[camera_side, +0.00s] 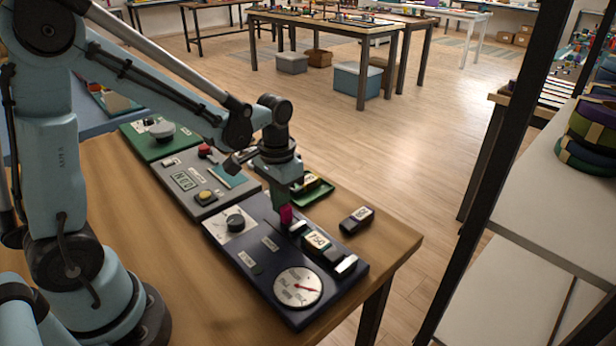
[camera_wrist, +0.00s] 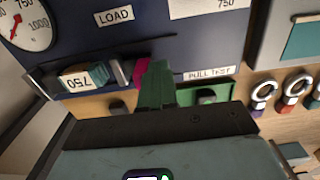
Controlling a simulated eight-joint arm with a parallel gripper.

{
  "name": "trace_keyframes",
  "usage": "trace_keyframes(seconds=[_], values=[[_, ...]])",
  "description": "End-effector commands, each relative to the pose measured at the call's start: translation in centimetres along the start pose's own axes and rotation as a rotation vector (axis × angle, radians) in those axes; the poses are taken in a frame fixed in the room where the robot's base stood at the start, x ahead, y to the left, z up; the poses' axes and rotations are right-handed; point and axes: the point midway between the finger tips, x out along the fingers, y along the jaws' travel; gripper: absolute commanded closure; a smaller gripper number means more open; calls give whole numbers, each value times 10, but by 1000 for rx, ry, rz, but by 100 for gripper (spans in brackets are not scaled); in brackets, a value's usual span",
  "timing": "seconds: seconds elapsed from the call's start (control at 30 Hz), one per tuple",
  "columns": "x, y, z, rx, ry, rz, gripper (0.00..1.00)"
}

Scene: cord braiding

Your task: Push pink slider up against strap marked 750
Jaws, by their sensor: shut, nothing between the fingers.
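The pink slider (camera_side: 286,214) sits on the rail of the dark blue panel (camera_side: 262,262). The strap marked 750 (camera_side: 317,241) is further along the rail, toward the dial. A grey block (camera_side: 298,228) is between them. In the wrist view the pink slider (camera_wrist: 141,72) is close to the grey block (camera_wrist: 121,72), and the strap (camera_wrist: 80,79) is to the left of both. My gripper (camera_side: 281,200) is shut and empty. Its green fingertip (camera_wrist: 157,84) is right beside the slider, on the side away from the strap. The slider is partly hidden behind it.
A round dial (camera_side: 298,287) with a red needle is at the panel's near end. A dark block (camera_side: 357,220) lies on the table to the right, and a green tray (camera_side: 318,193) is behind the panel. A grey panel (camera_side: 200,185) adjoins the blue one.

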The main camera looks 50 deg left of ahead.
Motion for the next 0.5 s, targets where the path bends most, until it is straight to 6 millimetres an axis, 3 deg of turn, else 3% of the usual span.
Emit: trace_keyframes(seconds=[0.5], values=[[0,17,0,2,0,1,100]])
